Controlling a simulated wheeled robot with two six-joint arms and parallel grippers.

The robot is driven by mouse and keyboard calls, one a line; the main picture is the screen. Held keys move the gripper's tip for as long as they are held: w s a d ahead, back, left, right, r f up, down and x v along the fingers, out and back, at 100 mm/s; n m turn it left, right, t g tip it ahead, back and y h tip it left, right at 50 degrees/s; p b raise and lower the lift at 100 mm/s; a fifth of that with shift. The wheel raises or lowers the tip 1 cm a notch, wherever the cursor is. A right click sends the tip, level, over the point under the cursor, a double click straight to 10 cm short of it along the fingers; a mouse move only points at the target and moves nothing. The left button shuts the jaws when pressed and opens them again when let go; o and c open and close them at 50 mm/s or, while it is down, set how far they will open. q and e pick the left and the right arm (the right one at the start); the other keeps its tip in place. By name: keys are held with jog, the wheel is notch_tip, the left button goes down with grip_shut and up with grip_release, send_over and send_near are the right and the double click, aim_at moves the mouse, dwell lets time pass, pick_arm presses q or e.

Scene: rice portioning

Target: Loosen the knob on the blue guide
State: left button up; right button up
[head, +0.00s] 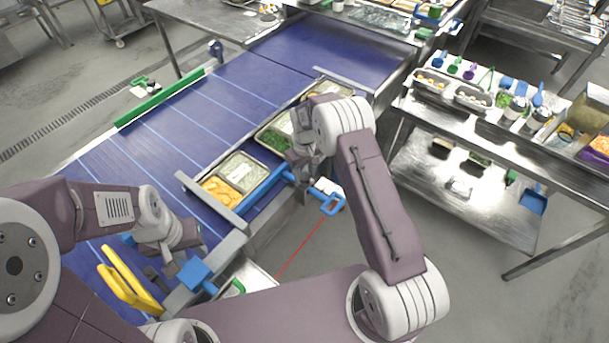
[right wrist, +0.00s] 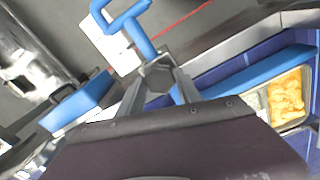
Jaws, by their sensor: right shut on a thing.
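The blue guide (head: 262,192) is a bar at the conveyor's near right end, beside a food tray. Its blue bar also shows in the right wrist view (right wrist: 240,72). My right gripper (head: 303,180) is at the outer end of this guide. In the right wrist view its two fingers (right wrist: 158,88) stand on either side of a grey, six-sided knob (right wrist: 158,77) and are shut on it. A blue loop handle (head: 332,204) sticks out just beyond. My left gripper (head: 165,270) is over the belt's near end, by a blue block (head: 196,272); its fingers look apart and empty.
Food trays (head: 240,170) stand in a row on the blue conveyor (head: 165,130). A steel side table (head: 460,115) with tubs and scoops stands at the right. Open floor lies between it and the conveyor.

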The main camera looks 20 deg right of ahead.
aim_at(304, 176)
pick_arm(q)
jog(key=shift+f+b, duration=0.3)
jog(key=shift+f, duration=0.15)
pick_arm(e)
jog(key=n, duration=0.3)
jog(key=shift+w+n, duration=0.1)
jog(key=shift+n, duration=0.3)
pick_arm(q)
jog(key=shift+f, duration=0.25)
pick_arm(e)
jog(key=n, duration=0.3)
jog(key=shift+n, duration=0.3)
pick_arm(q)
jog(key=shift+f+b, duration=0.15)
jog(key=shift+b, duration=0.25)
pick_arm(e)
jog(key=n, duration=0.3)
pick_arm(q)
jog(key=shift+f, duration=0.1)
pick_arm(e)
jog(key=shift+n, duration=1.8)
jog(key=o, duration=1.4)
jog(key=shift+a, duration=0.1)
jog(key=shift+c, duration=0.2)
pick_arm(q)
jog(key=shift+f+b, duration=0.85)
jog(key=shift+b, duration=0.15)
pick_arm(e)
notch_tip(304, 176, up, 8)
jog(key=shift+r, duration=0.55)
